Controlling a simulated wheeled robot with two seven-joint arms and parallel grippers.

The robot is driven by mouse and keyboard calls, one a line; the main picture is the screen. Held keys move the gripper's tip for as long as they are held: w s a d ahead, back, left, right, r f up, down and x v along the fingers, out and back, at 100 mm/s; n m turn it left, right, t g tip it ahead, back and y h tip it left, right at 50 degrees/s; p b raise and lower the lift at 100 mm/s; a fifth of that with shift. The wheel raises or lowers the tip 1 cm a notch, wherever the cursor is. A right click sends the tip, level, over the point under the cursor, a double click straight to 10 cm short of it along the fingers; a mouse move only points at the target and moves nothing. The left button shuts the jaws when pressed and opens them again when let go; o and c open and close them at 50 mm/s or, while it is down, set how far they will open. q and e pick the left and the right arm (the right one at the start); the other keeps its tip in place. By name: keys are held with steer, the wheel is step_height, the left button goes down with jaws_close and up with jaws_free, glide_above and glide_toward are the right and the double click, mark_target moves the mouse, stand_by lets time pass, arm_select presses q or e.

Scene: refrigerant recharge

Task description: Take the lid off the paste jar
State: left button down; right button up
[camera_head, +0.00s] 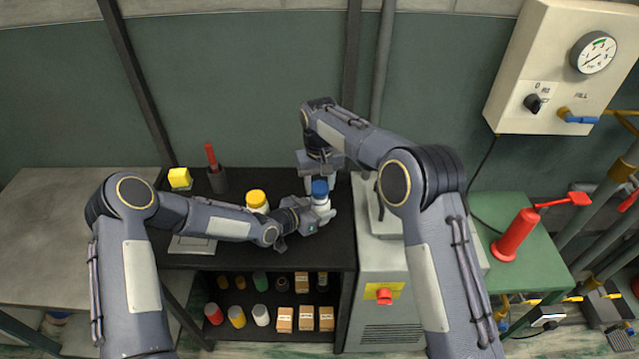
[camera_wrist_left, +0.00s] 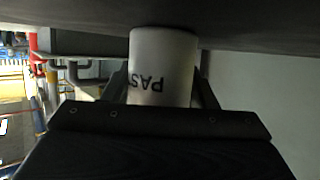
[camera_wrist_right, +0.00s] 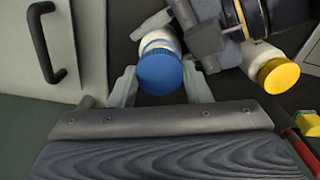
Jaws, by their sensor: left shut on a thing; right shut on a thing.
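The paste jar (camera_head: 321,203) is white with a blue lid (camera_head: 320,187) and stands upright near the right end of the black bench. My left gripper (camera_head: 312,220) is shut on the jar's body from the side. The left wrist view shows the white body (camera_wrist_left: 163,60) between the fingers, with the letters "PAS" upside down. My right gripper (camera_head: 320,177) reaches down from above and is shut on the blue lid. The right wrist view shows the lid (camera_wrist_right: 160,72) between its fingers. The lid sits on the jar; whether it is loosened cannot be told.
A yellow-lidded white jar (camera_head: 257,200) stands just left of my left gripper. A yellow block (camera_head: 179,178) and a dark holder with a red handle (camera_head: 217,179) are at the back left. A grey cabinet (camera_head: 385,290) adjoins the bench's right side. Small containers fill the shelf below.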

mark_target(319, 187)
steer(key=shift+r, duration=1.95)
arm_select(q)
steer(key=shift+c, duration=2.4)
jaws_free()
